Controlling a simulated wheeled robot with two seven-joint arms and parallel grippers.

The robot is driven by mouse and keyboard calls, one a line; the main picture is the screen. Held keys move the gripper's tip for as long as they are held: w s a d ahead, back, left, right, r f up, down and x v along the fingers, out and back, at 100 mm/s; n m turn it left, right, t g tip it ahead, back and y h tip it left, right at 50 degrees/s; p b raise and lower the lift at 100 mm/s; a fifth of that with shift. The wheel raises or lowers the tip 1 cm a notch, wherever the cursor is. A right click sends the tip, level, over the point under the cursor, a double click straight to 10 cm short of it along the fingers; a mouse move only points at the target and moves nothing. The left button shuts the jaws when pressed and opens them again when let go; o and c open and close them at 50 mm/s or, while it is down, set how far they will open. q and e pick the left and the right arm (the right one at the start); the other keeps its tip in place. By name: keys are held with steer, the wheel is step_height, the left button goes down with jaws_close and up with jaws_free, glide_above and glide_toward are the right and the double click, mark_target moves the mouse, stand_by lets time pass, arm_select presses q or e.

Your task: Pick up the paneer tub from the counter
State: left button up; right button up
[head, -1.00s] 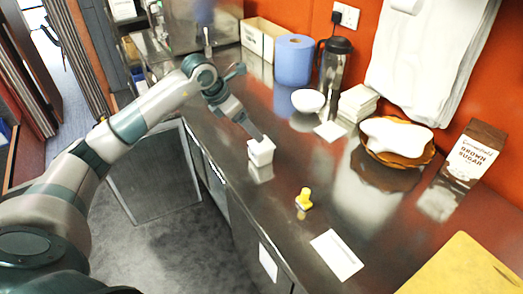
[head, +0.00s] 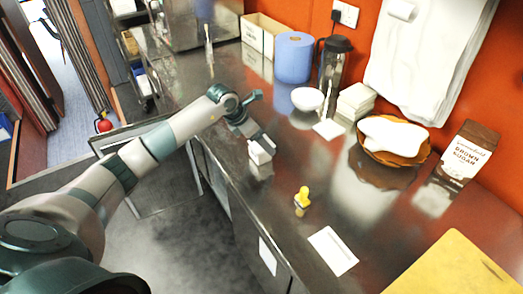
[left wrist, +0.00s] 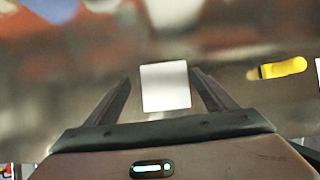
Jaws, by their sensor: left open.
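The paneer tub looks like a small white block-shaped tub (head: 259,154) on the steel counter (head: 225,130), near its front edge. In the head view my left gripper (head: 262,142) is right at the tub, its fingers just above and behind it. In the left wrist view the white tub (left wrist: 165,86) lies between the tips of my left gripper's two spread fingers (left wrist: 163,92). A gap shows on each side of the tub. I cannot tell how deep the fingers reach around it. My right gripper is not in view.

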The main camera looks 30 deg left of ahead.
arm_select(q)
steer(key=shift+w+d+f+p, duration=0.1)
steer(key=shift+d+f+p, duration=0.2)
steer(key=shift+f+p, duration=0.35)
steer(key=p+x, duration=0.1)
steer(key=x, duration=0.1)
steer(key=shift+d+f+p, duration=0.2)
steer(key=shift+f+p, duration=0.15)
steer(key=shift+p, duration=0.05)
steer(key=shift+w+d+f, duration=0.1)
steer(key=shift+w+f, duration=0.05)
steer(key=shift+f, duration=0.4)
steer(key=shift+c, duration=0.7)
steer(key=c, duration=1.2)
steer(key=shift+o, duration=0.2)
steer(key=shift+r, duration=0.1)
